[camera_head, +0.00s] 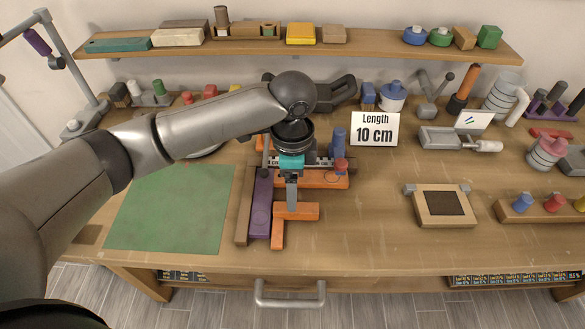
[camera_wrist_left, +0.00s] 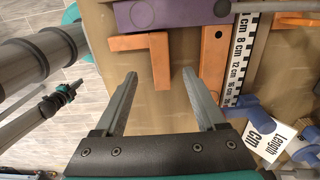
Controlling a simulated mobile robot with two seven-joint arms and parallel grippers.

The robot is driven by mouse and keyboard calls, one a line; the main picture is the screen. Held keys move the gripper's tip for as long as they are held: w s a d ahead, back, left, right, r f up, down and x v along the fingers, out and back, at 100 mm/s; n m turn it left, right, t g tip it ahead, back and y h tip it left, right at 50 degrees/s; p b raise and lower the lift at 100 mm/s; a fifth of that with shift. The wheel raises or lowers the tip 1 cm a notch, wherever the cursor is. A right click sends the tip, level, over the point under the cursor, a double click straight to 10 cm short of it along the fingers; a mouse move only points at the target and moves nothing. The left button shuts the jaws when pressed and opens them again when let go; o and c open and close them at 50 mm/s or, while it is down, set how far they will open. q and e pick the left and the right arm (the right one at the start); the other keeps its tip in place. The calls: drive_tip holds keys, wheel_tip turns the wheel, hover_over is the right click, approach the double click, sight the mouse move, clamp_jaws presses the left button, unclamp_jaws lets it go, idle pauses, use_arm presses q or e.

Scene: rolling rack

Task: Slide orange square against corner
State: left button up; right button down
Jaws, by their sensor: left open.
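The orange square (camera_head: 306,212) is an L-shaped piece on the workbench. Its long leg lies beside a purple bar (camera_head: 262,205), and its other leg points right. In the left wrist view the orange square (camera_wrist_left: 158,58) has one leg reaching between the fingertips. My left gripper (camera_head: 291,207) points down over that leg, and its open fingers (camera_wrist_left: 160,73) stand apart on either side. Whether they touch it is unclear. An orange bar (camera_head: 318,180) lies farther back beside a ruler (camera_wrist_left: 240,62), with bare wood between it and the square. My right gripper is not in view.
A wooden strip (camera_head: 243,206) lies left of the purple bar. A green mat (camera_head: 170,210) lies farther left. A "Length 10 cm" card (camera_head: 375,130) stands behind on the right. A framed block (camera_head: 441,206) sits right, with bare bench between.

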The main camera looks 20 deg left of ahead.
use_arm(q)
wheel_tip(320, 180, down, 6)
drive_tip(key=shift+f+b, duration=0.15)
drive_tip(key=shift+b, duration=0.35)
clamp_jaws()
idle(0.4)
